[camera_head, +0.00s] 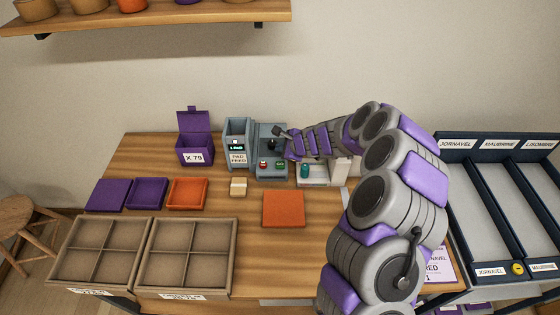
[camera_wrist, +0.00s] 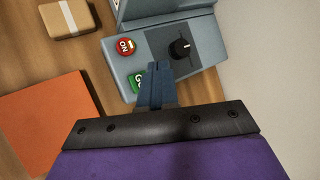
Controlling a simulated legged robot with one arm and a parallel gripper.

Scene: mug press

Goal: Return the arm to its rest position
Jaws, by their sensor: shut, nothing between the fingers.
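My arm reaches from the lower right of the head view toward the press, bent over the table. My gripper (camera_wrist: 159,68) is shut and empty. It is over the blue-grey machine (camera_wrist: 195,50) with a red ON button (camera_wrist: 125,47), a black knob (camera_wrist: 181,48) and a green button (camera_wrist: 136,82) partly hidden behind the fingers. Whether the fingertips touch the machine cannot be told.
An orange mat (camera_head: 284,209) lies in front, with a small tan block (camera_head: 238,187) to its left. A purple box (camera_head: 195,148), coloured trays and divided brown crates (camera_head: 187,222) fill the left. A dark labelled rack (camera_head: 480,205) stands right. A wooden shelf (camera_head: 150,20) hangs above.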

